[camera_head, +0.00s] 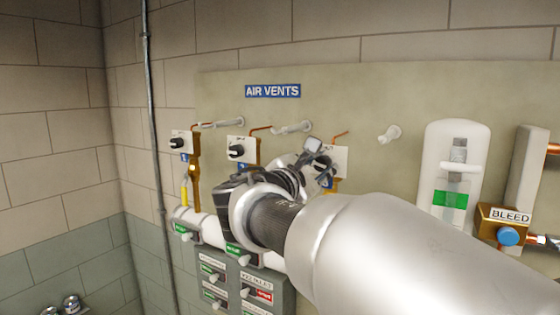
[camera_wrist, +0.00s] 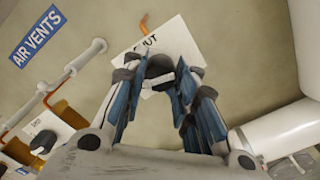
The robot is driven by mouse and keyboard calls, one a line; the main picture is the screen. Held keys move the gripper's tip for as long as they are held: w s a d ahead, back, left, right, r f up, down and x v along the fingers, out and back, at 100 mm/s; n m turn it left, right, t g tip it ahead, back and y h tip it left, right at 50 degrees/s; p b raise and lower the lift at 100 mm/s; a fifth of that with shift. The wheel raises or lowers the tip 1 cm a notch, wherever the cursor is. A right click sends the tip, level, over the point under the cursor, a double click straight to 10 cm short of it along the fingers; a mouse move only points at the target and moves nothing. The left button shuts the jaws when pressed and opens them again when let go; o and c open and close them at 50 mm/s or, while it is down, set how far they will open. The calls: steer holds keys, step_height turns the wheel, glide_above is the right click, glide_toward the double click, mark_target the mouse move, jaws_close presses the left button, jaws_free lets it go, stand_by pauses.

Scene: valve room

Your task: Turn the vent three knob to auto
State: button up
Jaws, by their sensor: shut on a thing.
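The vent three knob (camera_wrist: 160,67) is a dark round knob on a white plate (camera_wrist: 178,38), the third under the AIR VENTS sign (camera_head: 273,91). In the head view its plate (camera_head: 342,160) shows beside my gripper, which mostly hides the knob. My gripper (camera_wrist: 157,88) has its blue-padded fingers on either side of the knob and is shut on it. The plate's lettering is partly covered, and I cannot tell where the knob points.
Two similar black knobs, the left one (camera_head: 177,143) and the middle one (camera_head: 237,151), sit on white plates to the left. Pipe stubs (camera_head: 291,128) stick out from the panel. Below are labelled switches (camera_head: 247,292). A white lever unit (camera_head: 458,168) and a BLEED valve (camera_head: 508,236) stand right.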

steer(key=shift+n+p, duration=0.5)
steer(key=shift+n, duration=0.7)
steer(key=o, duration=1.1)
steer(key=shift+a, duration=0.1)
steer(key=v, duration=1.2)
